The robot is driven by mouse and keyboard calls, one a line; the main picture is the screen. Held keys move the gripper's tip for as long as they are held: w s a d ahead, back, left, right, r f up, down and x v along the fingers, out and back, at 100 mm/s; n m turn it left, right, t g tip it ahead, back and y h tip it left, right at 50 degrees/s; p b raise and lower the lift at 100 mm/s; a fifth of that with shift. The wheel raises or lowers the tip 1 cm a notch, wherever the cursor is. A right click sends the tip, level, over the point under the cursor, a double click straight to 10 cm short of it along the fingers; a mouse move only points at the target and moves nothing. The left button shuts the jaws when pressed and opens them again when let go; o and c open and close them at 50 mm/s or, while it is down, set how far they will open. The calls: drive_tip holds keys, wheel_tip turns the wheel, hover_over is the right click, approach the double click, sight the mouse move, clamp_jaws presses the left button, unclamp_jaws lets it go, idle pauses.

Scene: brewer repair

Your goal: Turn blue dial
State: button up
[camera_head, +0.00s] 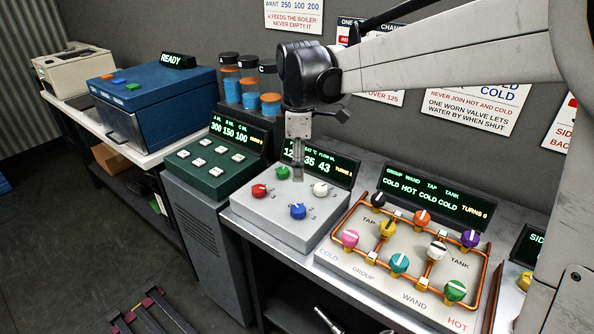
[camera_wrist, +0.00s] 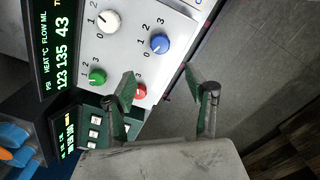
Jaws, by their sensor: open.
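The blue dial (camera_head: 297,211) is a round knob with a white pointer. It sits at the front of a light grey panel box (camera_head: 291,238) and also shows in the wrist view (camera_wrist: 160,43). My gripper (camera_head: 297,176) is above the panel, behind the blue dial in the head view, with its fingers pointing down. In the wrist view my gripper (camera_wrist: 161,77) is open and empty, its two fingers apart. The blue dial lies beyond the fingertips and is not between them. The left finger overlaps the red dial (camera_wrist: 140,91) in that view.
The panel also has a red, a green (camera_head: 282,172) and a white dial (camera_head: 320,188). Its display (camera_wrist: 60,85) reads 123, 135 and 43. A green button box (camera_head: 215,165) stands at left. A copper-piped valve board (camera_head: 405,255) stands at right.

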sight(298, 208)
wheel_tip(298, 208, down, 14)
drive_tip(key=shift+r, duration=0.1)
idle(0.5)
drive_tip(key=c, duration=1.1)
